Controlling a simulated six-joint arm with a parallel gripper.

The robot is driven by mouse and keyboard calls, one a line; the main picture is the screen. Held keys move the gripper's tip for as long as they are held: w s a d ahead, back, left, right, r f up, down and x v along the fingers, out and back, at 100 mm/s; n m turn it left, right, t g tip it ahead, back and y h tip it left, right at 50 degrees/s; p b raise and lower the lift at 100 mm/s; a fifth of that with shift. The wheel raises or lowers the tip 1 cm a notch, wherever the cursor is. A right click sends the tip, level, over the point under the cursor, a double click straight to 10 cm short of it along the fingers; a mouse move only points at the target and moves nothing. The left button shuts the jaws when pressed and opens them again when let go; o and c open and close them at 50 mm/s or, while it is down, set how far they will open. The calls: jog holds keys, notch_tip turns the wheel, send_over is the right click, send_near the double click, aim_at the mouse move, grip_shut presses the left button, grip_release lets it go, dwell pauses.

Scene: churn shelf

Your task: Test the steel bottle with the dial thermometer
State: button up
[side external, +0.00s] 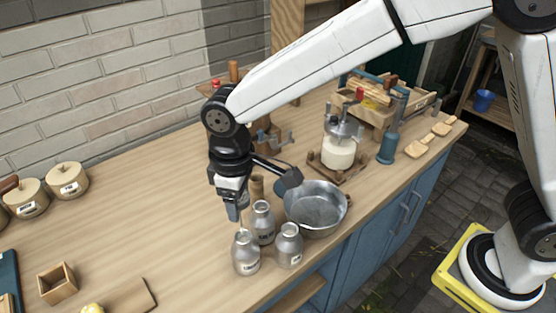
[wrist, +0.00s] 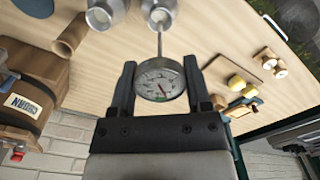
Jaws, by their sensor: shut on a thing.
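My gripper (side external: 236,210) is shut on the dial thermometer (wrist: 158,80). In the wrist view the round white dial sits between the fingers (wrist: 160,66), and its thin stem points away toward a bottle mouth. Three steel bottles stand upright close together on the counter: one at the back (side external: 263,228), one at the front left (side external: 246,258) and one at the right (side external: 289,250). My gripper is just above the front-left one. Two bottle mouths show in the wrist view, one at the left (wrist: 104,14) and one at the stem's tip (wrist: 160,12). I cannot tell whether the tip is inside.
A metal pan (side external: 316,212) stands right of the bottles, near the counter's front edge. A wooden cup (side external: 257,186) is behind them. A glass churn (side external: 338,152) stands further back. A small wooden box (side external: 57,286) is at left. The counter (side external: 150,215) left of my gripper is clear.

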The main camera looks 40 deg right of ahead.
aim_at(242, 233)
jog(key=shift+f, duration=5.05)
dwell(1.5)
dwell(0.6)
jog(key=o, duration=1)
jog(key=shift+c, duration=0.2)
jog(key=c, duration=0.3)
jog(key=shift+r, duration=0.2)
